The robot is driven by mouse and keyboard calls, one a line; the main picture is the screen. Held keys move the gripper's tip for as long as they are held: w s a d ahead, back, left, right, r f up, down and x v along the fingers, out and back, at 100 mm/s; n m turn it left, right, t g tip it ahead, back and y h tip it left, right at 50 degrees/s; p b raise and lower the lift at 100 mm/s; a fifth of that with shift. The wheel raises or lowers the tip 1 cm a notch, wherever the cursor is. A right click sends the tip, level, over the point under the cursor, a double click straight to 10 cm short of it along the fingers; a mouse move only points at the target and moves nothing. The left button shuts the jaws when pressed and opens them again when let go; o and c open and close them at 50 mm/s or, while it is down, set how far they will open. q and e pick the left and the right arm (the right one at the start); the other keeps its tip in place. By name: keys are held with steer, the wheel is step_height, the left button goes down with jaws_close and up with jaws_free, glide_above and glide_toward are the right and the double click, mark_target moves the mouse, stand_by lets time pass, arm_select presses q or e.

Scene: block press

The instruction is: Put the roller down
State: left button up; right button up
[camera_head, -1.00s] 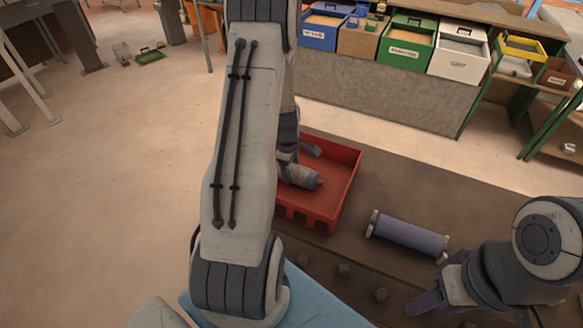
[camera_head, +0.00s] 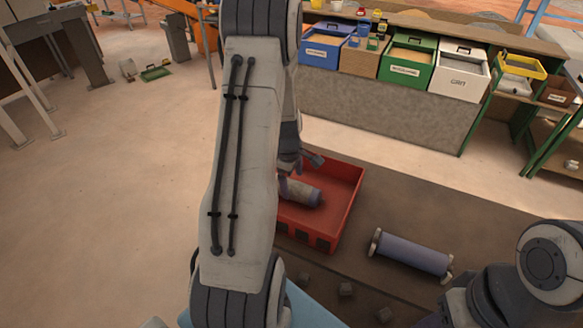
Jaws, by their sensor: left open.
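A worn grey-purple roller (camera_head: 304,192) lies in the red crate (camera_head: 318,240), near its left side. My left gripper (camera_head: 301,167) is over the crate at the roller's upper left end. It is open, with one finger showing above the roller, and my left arm hides much of it. I cannot tell whether it touches the roller. A second, purple-grey roller (camera_head: 412,254) with pale end caps lies on the brown floor area right of the crate. My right gripper (camera_head: 432,320) is partly cut off at the bottom edge, so its jaws cannot be judged.
Several small dark blocks (camera_head: 345,289) lie in front of the crate. Behind stands a long bench (camera_head: 390,112) carrying a blue bin (camera_head: 322,48), a green bin (camera_head: 405,66) and a white bin (camera_head: 458,78). The pale floor (camera_head: 110,200) at left is clear.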

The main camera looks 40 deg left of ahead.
mark_target(290, 192)
arm_select(q)
step_height(290, 192, up, 9)
steer(key=s, duration=0.1)
steer(key=s+d+r+m+h, duration=0.1)
steer(key=d+r+m, duration=0.1)
steer(key=d+m, duration=0.6)
steer(key=s+d+r+m, duration=0.2)
steer(key=d+m, duration=0.1)
steer(key=d, duration=1)
steer(key=s+d+r+m+g, duration=0.1)
steer(key=s+d+m, duration=0.5)
steer(key=s+m, duration=0.2)
steer(key=s+d+r+m, duration=0.1)
steer(key=s+d+m, duration=0.5)
steer(key=s+m, duration=0.3)
steer(key=shift+d+r+g+b, duration=0.3)
steer(key=shift+d+g+b, duration=0.1)
steer(key=shift+b, duration=0.05)
step_height(290, 192, down, 4)
steer(key=b, duration=0.4)
steer(key=shift+f, duration=0.1)
